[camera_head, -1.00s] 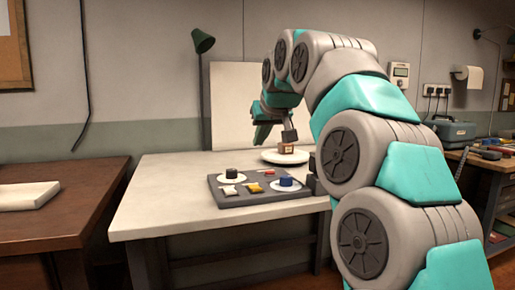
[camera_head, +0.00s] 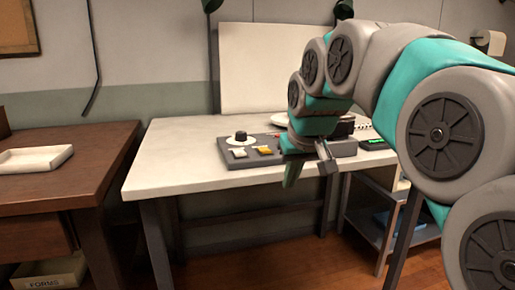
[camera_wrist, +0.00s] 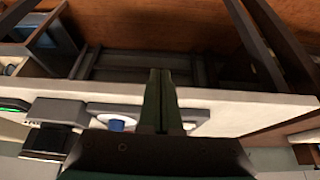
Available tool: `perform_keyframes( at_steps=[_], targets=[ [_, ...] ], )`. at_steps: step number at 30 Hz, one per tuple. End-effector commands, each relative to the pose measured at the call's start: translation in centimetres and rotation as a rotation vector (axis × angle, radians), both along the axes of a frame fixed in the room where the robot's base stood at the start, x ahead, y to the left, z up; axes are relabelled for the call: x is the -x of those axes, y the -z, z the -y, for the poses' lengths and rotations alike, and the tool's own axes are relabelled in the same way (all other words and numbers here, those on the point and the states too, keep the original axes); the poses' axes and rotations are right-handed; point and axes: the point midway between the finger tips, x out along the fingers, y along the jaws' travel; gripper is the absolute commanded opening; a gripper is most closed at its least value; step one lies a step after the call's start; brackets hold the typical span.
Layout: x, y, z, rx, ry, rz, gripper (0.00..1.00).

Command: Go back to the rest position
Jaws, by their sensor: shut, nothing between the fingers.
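My gripper (camera_head: 308,172) hangs at the front edge of the white-topped table (camera_head: 180,150), low beside the grey tray (camera_head: 228,157). In the wrist view my gripper's fingers (camera_wrist: 161,85) are together with nothing between them. They point out past the table edge toward the floor. My arm is bent over the right part of the table and hides much of what stands there.
The tray holds a dark round piece on a white disc (camera_head: 240,137) and small packets (camera_head: 264,150). A blue piece (camera_wrist: 117,125) shows in the wrist view. A white plate (camera_head: 280,119) is behind.

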Motion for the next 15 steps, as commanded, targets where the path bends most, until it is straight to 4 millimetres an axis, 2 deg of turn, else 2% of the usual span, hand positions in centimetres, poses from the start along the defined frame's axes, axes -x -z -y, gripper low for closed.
perform_keyframes(
  at_steps=[1,8,15],
  targets=[
    [1.9,1.7,0.7,0.010,0.009,-0.041,0.00],
    [10.6,9.5,3.4,0.047,0.062,-0.222,0.00],
    [21.0,17.3,6.0,0.073,0.138,-0.416,0.00]
  ],
)
